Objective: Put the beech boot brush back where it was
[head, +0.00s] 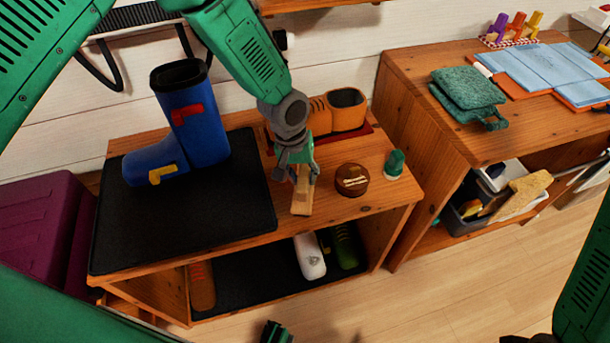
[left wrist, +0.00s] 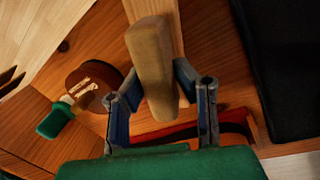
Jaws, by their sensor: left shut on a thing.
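The beech boot brush (head: 302,193) is a pale wooden block, held in my left gripper (head: 298,170) over the front of the wooden bench (head: 341,205). In the left wrist view the brush (left wrist: 150,60) sits between the two fingers of the left gripper (left wrist: 157,95), which are shut on it. I cannot tell whether its lower end touches the bench top. Behind the gripper, a red tray (head: 358,133) holds an orange-brown shoe (head: 346,112); its edge shows in the left wrist view (left wrist: 200,125).
A round brown tin (head: 352,180) and a green-capped jar (head: 394,163) stand right of the brush. A black mat (head: 240,215) with a blue boot (head: 196,115) lies to the left. Shoes stand on the shelf below. A higher wooden table (head: 430,110) is at right.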

